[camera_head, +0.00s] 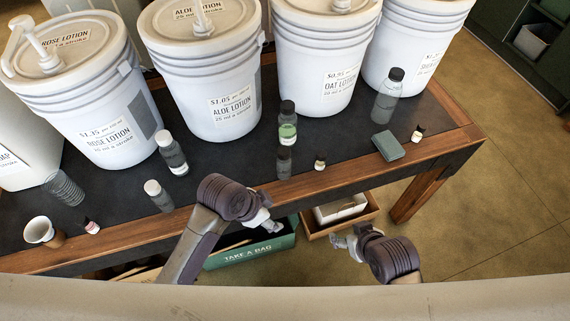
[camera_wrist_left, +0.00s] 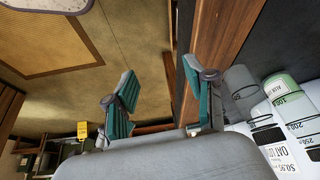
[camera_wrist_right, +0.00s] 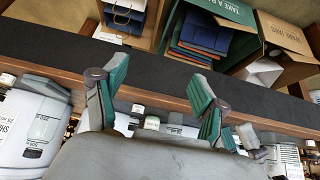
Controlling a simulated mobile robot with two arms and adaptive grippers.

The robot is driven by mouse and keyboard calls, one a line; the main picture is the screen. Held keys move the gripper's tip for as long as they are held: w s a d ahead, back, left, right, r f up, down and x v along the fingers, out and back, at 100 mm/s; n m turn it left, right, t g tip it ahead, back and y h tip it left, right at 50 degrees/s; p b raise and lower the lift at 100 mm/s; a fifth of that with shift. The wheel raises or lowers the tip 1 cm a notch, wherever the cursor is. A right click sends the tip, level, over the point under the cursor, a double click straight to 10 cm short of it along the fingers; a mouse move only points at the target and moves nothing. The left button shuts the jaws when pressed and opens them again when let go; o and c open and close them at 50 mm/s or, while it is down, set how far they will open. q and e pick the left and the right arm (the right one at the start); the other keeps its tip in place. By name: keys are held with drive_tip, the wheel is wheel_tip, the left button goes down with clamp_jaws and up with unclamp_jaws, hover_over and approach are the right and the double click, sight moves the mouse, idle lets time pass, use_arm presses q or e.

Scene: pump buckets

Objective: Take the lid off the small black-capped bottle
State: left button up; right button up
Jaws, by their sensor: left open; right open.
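My left gripper (camera_head: 268,217) is open and empty beyond the table's front edge. My right gripper (camera_head: 344,241) is open and empty, lower right of it.
Large white buckets (camera_head: 222,95) with pumps line the back of the table. A white-capped bottle (camera_head: 159,196), a cup (camera_head: 42,232) and a grey-green block (camera_head: 388,146) stand nearer the front. A green box (camera_head: 245,256) and a wooden crate (camera_head: 346,216) are below the table edge.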

use_arm(q)
drive_tip(key=w+d+r+m+g, duration=0.2)
drive_tip(key=w+d+r+m, duration=0.5)
drive_tip(key=m, duration=0.3)
use_arm(e)
drive_tip(key=w+a+r+n+t+y, duration=0.1)
drive_tip(key=w+a+r+t+y, duration=0.15)
drive_tip(key=w+a, duration=0.25)
use_arm(q)
drive_tip(key=w+a+r+m+y, duration=0.1)
drive_tip(key=w+r+m, duration=0.1)
drive_tip(key=m, duration=0.1)
drive_tip(key=w+a+r+m+y, duration=0.1)
drive_tip(key=w+r+m, duration=0.2)
drive_tip(key=w+a+r+m+y, duration=0.1)
drive_tip(key=w+r+m+y, duration=0.1)
drive_tip(key=w+r+m, duration=0.1)
drive_tip(key=shift+a+r+m+p, duration=0.2)
drive_tip(key=shift+a+m+p, duration=0.1)
drive_tip(key=shift+m+p, duration=0.1)
drive_tip(key=shift+r, duration=0.1)
use_arm(e)
drive_tip(key=n+t+y, duration=0.2)
drive_tip(key=t+y, duration=0.1)
approach(288, 168)
drive_tip(key=shift+g, duration=0.25)
drive_tip(key=x, duration=1.2)
drive_tip(key=shift+w+r, duration=0.1)
drive_tip(key=shift+w, duration=0.1)
clamp_jaws()
